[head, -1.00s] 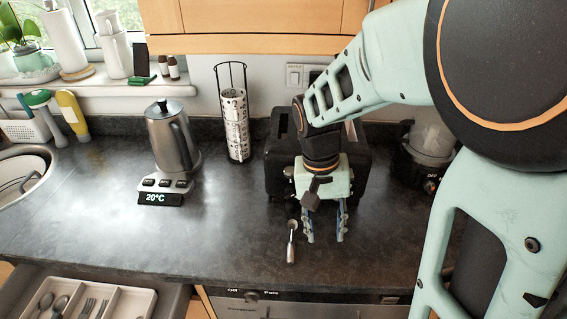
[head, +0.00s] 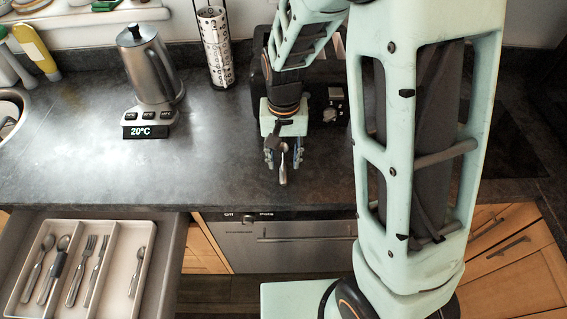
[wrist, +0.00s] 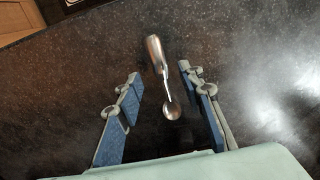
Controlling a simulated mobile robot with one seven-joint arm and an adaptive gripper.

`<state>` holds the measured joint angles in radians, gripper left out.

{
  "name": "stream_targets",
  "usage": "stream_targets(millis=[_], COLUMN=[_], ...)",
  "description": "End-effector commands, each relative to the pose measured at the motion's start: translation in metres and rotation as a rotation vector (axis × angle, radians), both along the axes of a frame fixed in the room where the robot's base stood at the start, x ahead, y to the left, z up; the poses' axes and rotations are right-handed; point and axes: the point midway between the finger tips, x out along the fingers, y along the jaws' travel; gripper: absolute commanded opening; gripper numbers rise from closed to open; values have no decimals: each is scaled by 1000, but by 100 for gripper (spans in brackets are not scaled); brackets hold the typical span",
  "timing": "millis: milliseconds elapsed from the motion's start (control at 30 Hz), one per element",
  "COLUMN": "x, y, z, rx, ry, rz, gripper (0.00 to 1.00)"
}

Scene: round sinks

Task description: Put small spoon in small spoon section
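The small metal spoon (head: 283,172) lies on the dark worktop near its front edge, handle toward the edge. My gripper (head: 283,160) is open, pointing down, with one blue finger on each side of it. In the wrist view the spoon (wrist: 158,56) lies between and beyond the open fingers (wrist: 160,77), its bowl nearer my palm; neither finger visibly touches it. The white cutlery tray (head: 116,262) sits in the open drawer at lower left. Its right section holds one small spoon (head: 138,268), its middle section forks (head: 88,265), its left section larger spoons (head: 40,265).
A kettle (head: 150,75) on its base stands on the worktop at left. A holder with a patterned cylinder (head: 214,45) and a black toaster (head: 330,100) stand behind my gripper. The worktop between kettle and spoon is clear. A sink edge shows at far left.

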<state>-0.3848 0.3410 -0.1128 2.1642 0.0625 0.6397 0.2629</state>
Motion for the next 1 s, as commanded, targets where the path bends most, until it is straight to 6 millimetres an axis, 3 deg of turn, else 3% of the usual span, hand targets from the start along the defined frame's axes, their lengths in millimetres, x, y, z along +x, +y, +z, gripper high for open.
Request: stream_targets(millis=[200, 467, 800, 1000], x=[0, 0, 0, 0], y=[0, 0, 0, 0], z=[-23, -25, -25, -25], rx=[0, 1, 0, 1], ry=[2, -1, 0, -1], rz=[-1, 0, 0, 0], gripper=[35, 35, 0, 0])
